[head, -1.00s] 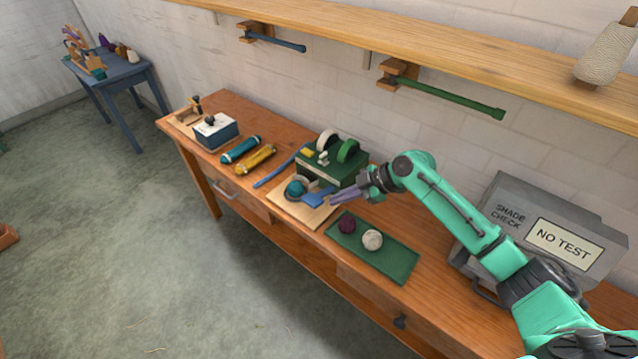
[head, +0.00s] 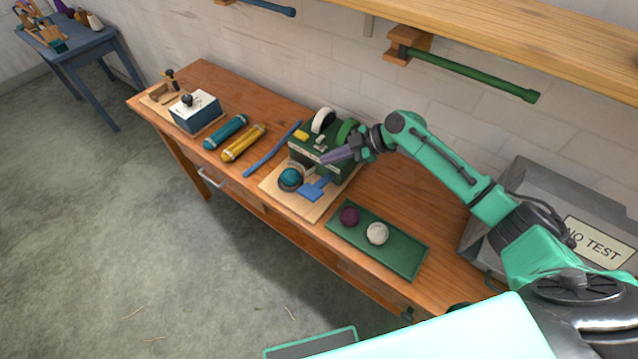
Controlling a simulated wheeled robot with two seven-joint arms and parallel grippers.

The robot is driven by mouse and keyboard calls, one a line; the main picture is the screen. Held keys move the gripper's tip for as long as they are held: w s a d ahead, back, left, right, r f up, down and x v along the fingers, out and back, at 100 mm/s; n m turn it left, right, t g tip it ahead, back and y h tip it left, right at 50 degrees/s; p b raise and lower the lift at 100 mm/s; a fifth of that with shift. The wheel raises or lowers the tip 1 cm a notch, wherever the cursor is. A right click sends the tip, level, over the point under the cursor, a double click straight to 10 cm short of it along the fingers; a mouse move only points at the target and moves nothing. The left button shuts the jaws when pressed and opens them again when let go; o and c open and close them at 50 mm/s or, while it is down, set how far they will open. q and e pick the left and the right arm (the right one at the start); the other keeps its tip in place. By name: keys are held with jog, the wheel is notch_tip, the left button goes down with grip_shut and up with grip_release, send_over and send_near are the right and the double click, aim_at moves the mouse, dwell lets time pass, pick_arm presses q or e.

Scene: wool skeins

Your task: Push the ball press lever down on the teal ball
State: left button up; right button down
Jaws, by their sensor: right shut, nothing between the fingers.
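The ball press has a pale wooden base (head: 281,203) on the bench. The teal ball (head: 290,177) sits in its grey round cup. A flat blue paddle-like piece (head: 313,189) is right beside the ball. A long blue bar (head: 272,150) shows to the left of the base; I cannot tell whether it belongs to the press. My right gripper (head: 326,160) is shut and empty. In the picture its fingertips are above and right of the ball, over the blue piece and in front of the green box; no contact is visible. My left gripper is not in view.
A green tray (head: 398,258) with a purple ball (head: 349,216) and a cream ball (head: 377,233) lies to the right. Teal (head: 225,131) and yellow (head: 243,143) skeins lie left. A grey cabinet (head: 535,185) stands right.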

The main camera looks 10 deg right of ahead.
aim_at(321, 183)
jog(key=f, duration=0.1)
jog(key=s+f+b, duration=0.1)
jog(key=a+f+b, duration=0.1)
jog(key=f, duration=0.1)
jog(key=shift+s+a+f, duration=0.1)
jog(key=shift+s, duration=0.1)
pick_arm(q)
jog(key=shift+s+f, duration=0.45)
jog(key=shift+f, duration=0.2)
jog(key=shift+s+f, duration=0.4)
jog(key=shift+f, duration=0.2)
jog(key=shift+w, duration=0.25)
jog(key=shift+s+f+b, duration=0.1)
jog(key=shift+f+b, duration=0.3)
jog(key=shift+b, duration=0.1)
pick_arm(e)
jog(key=shift+s+a+f, duration=0.1)
jog(key=shift+f, duration=0.25)
